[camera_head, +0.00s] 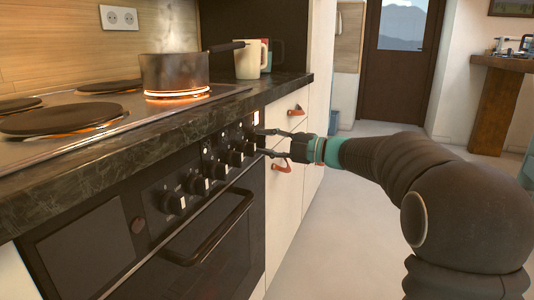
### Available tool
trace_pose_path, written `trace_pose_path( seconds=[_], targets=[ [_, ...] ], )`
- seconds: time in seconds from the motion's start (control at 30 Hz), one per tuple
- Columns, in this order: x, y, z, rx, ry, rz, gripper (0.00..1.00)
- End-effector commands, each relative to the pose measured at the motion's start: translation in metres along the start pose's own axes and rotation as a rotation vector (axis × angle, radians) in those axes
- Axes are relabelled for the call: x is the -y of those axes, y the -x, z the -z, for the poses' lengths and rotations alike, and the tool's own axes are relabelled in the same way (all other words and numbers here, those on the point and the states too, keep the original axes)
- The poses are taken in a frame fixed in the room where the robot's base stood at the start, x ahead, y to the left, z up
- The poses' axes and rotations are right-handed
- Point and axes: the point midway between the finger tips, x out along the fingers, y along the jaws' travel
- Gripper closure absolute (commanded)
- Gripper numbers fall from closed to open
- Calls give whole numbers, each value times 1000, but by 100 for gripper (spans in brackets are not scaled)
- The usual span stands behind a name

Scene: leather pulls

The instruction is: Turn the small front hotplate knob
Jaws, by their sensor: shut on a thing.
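The stove's front panel carries a row of black knobs, with one knob (174,202) nearest me and others (198,185) (219,171) (235,158) farther along. My gripper (264,143) reaches in from the right at the far end of the row. Its fingers are at the panel and appear shut on a knob (248,146) there, which they partly hide. I cannot tell from the markings which knob is the small front hotplate's.
A pot (174,72) stands on a glowing rear hotplate. The front hotplate (60,117) glows at its edge. A mug (249,60) stands on the dark counter (130,140). The oven handle (210,229) juts out below the knobs. Leather drawer pulls (283,166) are beside my gripper. The floor (335,210) is clear.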

Motion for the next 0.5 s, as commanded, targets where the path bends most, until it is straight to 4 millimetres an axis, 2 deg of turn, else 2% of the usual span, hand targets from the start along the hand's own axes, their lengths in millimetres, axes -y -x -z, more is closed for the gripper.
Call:
trace_pose_path(
  seconds=[0.2, 0.5],
  targets=[
    [3, 0, 0, -1, 128, 0, 98],
    [2, 0, 0, -1, 211, 1, 98]
  ],
)
